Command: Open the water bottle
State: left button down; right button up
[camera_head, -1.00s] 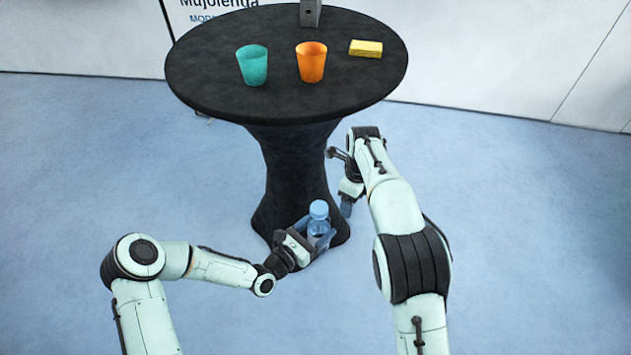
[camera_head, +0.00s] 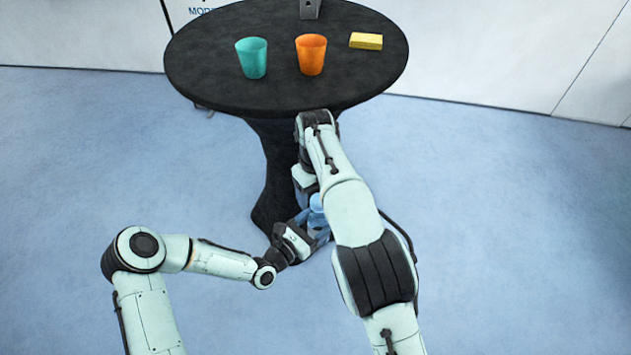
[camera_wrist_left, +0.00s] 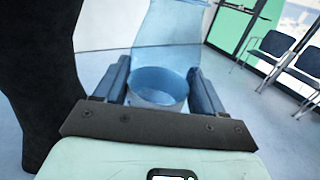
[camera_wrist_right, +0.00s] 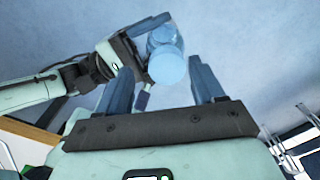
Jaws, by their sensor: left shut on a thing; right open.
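The water bottle (camera_head: 317,214) is clear blue with a blue cap (camera_wrist_right: 167,66), and the cap is on it. My left gripper (camera_head: 312,228) is shut on the bottle's body; the bottle stands between its fingers in the left wrist view (camera_wrist_left: 160,90). My right gripper (camera_wrist_right: 163,85) is open and empty. In the right wrist view the cap shows beyond and between its two fingertips, apart from them. In the head view my right arm hides the right fingers and part of the bottle.
A round black-draped table (camera_head: 200,85) stands behind the bottle. The floor (camera_head: 520,220) at the right is clear.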

jog(key=shift+f, duration=0.8)
